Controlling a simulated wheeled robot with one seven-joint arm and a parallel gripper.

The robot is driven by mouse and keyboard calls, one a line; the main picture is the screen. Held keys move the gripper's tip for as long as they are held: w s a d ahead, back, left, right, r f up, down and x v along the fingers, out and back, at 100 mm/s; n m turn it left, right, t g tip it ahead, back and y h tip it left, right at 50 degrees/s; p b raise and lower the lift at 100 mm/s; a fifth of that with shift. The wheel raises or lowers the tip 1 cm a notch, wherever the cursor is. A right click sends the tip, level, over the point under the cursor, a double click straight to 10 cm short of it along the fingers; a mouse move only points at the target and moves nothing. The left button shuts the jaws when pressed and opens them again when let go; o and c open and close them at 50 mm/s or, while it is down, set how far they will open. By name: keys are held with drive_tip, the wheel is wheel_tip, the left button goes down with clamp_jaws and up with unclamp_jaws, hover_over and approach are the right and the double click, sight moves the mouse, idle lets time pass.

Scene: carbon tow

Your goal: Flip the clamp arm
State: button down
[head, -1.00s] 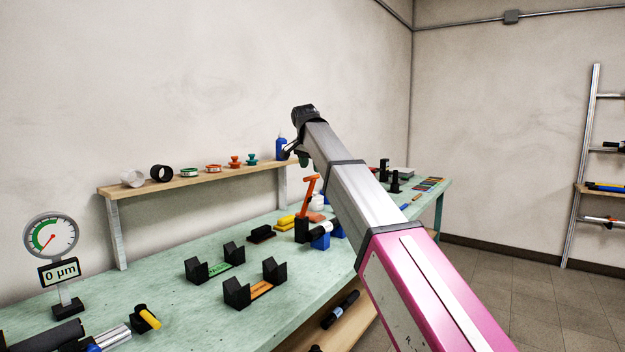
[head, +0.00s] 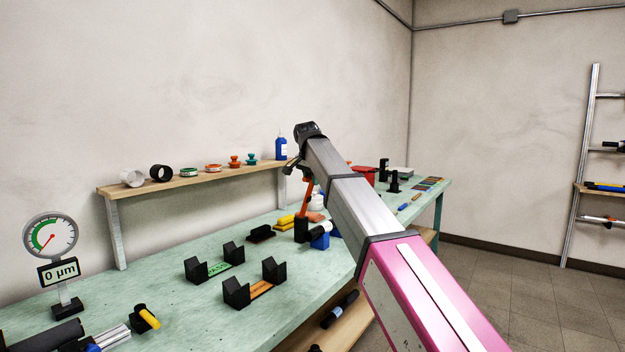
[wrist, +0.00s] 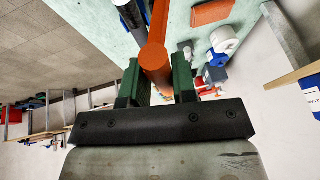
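The orange clamp arm (head: 306,198) stands up from a black block on the bench, leaning slightly right. Its upper end is partly hidden by my gripper (head: 302,174) in the head view. In the wrist view, the round orange bar of the clamp arm (wrist: 155,58) lies between the two green fingers of my gripper (wrist: 157,80). The fingers are on both sides of the bar. Whether they press on it or stand slightly apart, I cannot tell. A blue block and a white and black cylinder (head: 319,228) sit beside the clamp's foot.
A wooden shelf (head: 205,180) with spools and a blue bottle (head: 281,146) runs along the wall behind. Black cradles (head: 237,292) stand on the green bench (head: 190,320). A dial gauge (head: 50,236) is at the left. A red box (head: 364,175) is farther back.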

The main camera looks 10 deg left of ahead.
drive_tip(key=shift+d, duration=0.1)
drive_tip(key=shift+s+d+f+m+t+y, duration=0.35)
drive_tip(key=shift+s+d+f+t+y, duration=0.4)
drive_tip(key=shift+d+f+y, duration=1.35)
drive_tip(key=shift+s+d+f+m+t+y, duration=0.3)
drive_tip(key=shift+s+d+f+t+y, duration=0.8)
drive_tip(key=shift+f, duration=1.95)
drive_tip(key=shift+s+d+f+m+t+y, duration=0.35)
drive_tip(key=shift+d+f+y, duration=0.45)
drive_tip(key=shift+d+f, duration=1.6)
drive_tip(key=shift+s+a+f, duration=0.15)
drive_tip(key=shift+a+f, duration=0.1)
drive_tip(key=shift+f, duration=0.05)
drive_tip(key=c, duration=0.9)
unclamp_jaws()
drive_tip(key=shift+f, duration=0.1)
drive_tip(key=shift+c, duration=0.2)
drive_tip(key=shift+r, duration=0.2)
